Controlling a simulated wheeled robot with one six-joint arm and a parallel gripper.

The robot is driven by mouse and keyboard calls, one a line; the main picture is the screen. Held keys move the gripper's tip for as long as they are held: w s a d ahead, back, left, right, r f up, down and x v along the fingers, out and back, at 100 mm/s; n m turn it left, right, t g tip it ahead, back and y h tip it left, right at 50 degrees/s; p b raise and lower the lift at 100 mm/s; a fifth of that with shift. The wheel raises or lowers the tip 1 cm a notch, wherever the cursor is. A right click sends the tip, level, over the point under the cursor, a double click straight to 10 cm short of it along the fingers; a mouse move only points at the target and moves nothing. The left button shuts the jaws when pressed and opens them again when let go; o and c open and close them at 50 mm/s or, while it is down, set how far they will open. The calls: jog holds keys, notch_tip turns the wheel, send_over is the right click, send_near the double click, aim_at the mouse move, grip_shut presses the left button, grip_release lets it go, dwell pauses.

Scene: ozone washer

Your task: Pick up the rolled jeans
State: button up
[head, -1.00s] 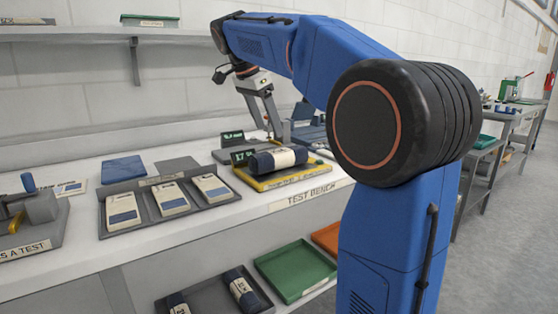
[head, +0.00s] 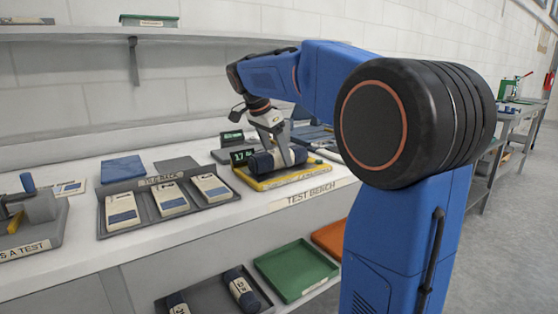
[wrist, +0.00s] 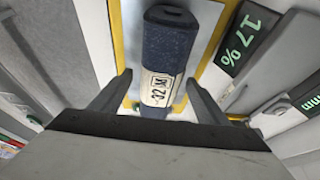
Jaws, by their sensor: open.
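The rolled jeans (head: 262,163) are a dark blue roll with a pale label band, lying on a yellow-edged scale (head: 256,183) on the bench. In the wrist view the roll (wrist: 170,45) runs up the picture, its band reading "M 32". My gripper (head: 282,163) is down at the roll in the head view, covering its band. In the wrist view my gripper (wrist: 159,84) is open, with one finger on each side of the roll and gaps visible between them. Whether the tips touch the scale is hidden.
A green display reading 17 % (wrist: 239,38) stands close beside the roll. A dark tray (head: 148,222) with several pale packs lies left on the bench. Below are a green tray (head: 297,270) and a grey tray with more rolls (head: 240,290). A shelf (head: 90,33) runs above.

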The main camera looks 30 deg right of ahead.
jog(key=c, duration=1.5)
